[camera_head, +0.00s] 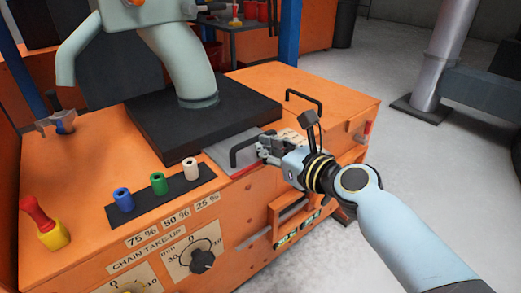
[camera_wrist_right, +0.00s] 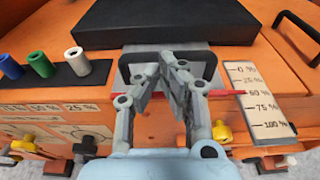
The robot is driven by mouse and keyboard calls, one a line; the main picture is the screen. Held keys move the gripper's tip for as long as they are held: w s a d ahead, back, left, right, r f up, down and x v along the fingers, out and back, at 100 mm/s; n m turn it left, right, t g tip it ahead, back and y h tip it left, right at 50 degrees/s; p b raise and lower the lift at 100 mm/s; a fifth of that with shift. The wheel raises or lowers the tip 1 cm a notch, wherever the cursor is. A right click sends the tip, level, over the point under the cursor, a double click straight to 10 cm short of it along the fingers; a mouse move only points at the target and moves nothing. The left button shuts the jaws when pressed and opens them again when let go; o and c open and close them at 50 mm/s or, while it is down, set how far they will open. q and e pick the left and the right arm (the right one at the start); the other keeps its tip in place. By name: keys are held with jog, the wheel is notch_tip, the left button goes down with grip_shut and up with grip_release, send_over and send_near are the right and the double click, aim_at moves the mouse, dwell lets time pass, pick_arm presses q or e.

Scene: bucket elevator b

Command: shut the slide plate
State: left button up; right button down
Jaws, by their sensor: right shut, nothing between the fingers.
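The slide plate (camera_head: 216,152) is a grey metal plate coming out from under the black block on the orange machine. It carries a black bar handle (camera_head: 236,152). In the right wrist view the plate (camera_wrist_right: 143,48) lies behind my fingers, and its handle (camera_wrist_right: 124,68) is partly hidden by them. A red line beside the plate points near the middle of the percent scale (camera_wrist_right: 252,92). My right gripper (camera_head: 264,146) is shut and empty, with its fingertips (camera_wrist_right: 170,60) at the handle. I cannot tell whether they touch it. My left gripper is not in view.
The black block (camera_head: 225,118) stands behind the plate. Blue, green and white pegs (camera_head: 158,183) stand to the left. Another black handle (camera_head: 304,98) rises at the back right. A knob (camera_head: 202,260) is on the front face. The floor to the right is open.

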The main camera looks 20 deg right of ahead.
aim_at(246, 152)
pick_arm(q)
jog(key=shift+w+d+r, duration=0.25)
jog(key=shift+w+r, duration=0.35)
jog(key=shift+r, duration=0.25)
pick_arm(e)
jog(key=shift+x, duration=1)
jog(key=shift+w+r, duration=0.15)
jog(key=shift+w, duration=0.2)
jog(key=x, duration=0.3)
jog(key=r+p+x, duration=0.1)
jog(key=x, duration=0.1)
jog(key=shift+a, duration=0.1)
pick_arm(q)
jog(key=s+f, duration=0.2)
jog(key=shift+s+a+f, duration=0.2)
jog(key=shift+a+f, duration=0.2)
pick_arm(e)
jog(key=shift+r, duration=0.1)
